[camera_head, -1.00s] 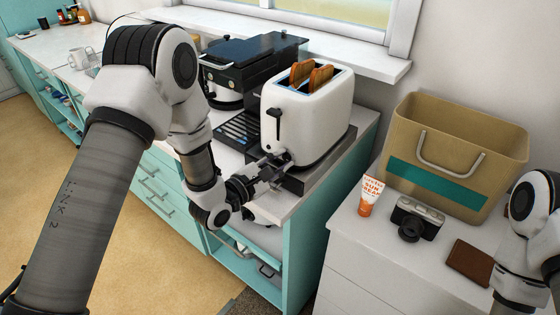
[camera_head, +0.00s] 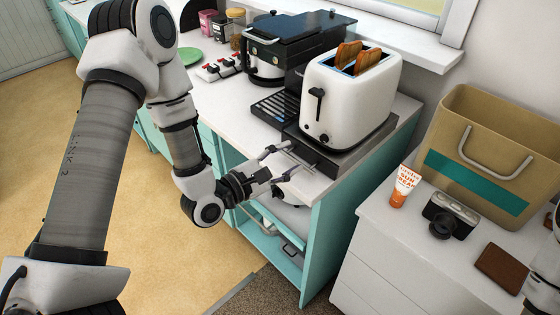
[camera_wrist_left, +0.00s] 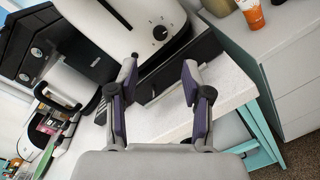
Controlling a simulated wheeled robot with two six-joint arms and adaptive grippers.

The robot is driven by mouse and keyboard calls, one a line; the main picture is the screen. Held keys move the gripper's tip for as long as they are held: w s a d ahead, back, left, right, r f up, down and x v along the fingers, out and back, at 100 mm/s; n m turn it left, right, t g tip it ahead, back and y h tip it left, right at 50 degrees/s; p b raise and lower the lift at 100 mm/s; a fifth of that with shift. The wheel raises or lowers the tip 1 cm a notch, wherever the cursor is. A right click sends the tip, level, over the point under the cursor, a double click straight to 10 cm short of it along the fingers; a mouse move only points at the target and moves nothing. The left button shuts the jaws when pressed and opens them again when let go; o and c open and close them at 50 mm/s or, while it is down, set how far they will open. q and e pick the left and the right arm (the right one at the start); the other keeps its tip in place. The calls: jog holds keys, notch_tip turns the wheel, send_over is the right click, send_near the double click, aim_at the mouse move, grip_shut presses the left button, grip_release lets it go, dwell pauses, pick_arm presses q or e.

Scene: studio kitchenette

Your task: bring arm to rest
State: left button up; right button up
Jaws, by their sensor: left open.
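My left gripper (camera_head: 279,162) is open and empty just off the counter's front edge, in front of the white toaster (camera_head: 349,98). Its two fingers are spread apart in the left wrist view (camera_wrist_left: 160,78), with the toaster's lower front and dial beyond them. Two slices of toast (camera_head: 357,57) stick up from the toaster slots. The toaster stands on a dark flat base (camera_head: 330,160) near the counter's end. Part of my right arm shows at the right edge of the head view; its gripper is out of the picture.
A black coffee machine (camera_head: 290,45) stands left of the toaster. On the lower white cabinet at right are a tan bag (camera_head: 486,140), a sunscreen tube (camera_head: 404,186), a camera (camera_head: 447,215) and a brown wallet (camera_head: 501,268). Open floor (camera_head: 185,250) lies in front of the counter.

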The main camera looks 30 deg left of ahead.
pick_arm(q)
jog(key=shift+v, duration=1.2)
jog(key=shift+f, duration=0.1)
jog(key=s+d+f+m+g+y, duration=0.15)
jog(key=s+f+m+g, duration=0.35)
jog(key=f, duration=0.6)
jog(key=s+d+f+m+g+y, duration=0.15)
jog(key=s+f+g, duration=0.25)
jog(key=s+f, duration=0.5)
jog(key=s+a+f+m+g+y, duration=0.4)
jog(key=s+f+m, duration=0.4)
jog(key=m, duration=0.7)
jog(key=s+a+g, duration=0.1)
jog(key=s+g, duration=0.1)
jog(key=shift+s+f+g, duration=0.25)
jog(key=shift+g, duration=0.15)
